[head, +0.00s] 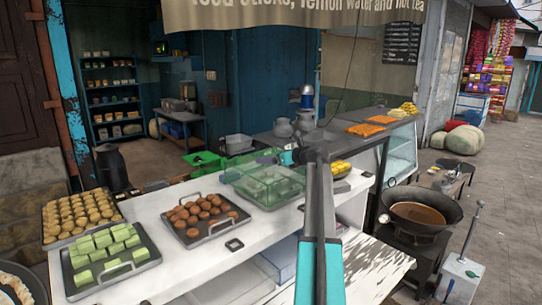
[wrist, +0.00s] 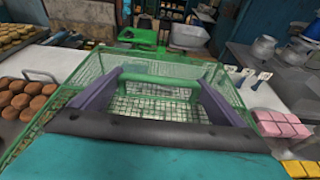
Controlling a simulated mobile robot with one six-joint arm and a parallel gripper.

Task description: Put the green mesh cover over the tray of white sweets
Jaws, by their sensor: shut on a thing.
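The green mesh cover (head: 258,190) is a see-through box with a green handle on top; it also shows in the wrist view (wrist: 98,76). My gripper (wrist: 163,74) is shut on the handle, one finger at each end of it; in the head view my gripper (head: 286,157) reaches the cover's top. White sweets (wrist: 150,108) show through the mesh below the handle. The cover sits over them, roughly lined up. Their tray's rim is mostly hidden, and I cannot tell whether the cover touches the counter.
The white counter (head: 185,262) also carries trays of brown balls (head: 205,212), green blocks (head: 105,245) and yellow sweets (head: 78,212). Pink blocks (wrist: 280,125) lie right of the cover. A wok (head: 420,217) stands beyond the counter at right.

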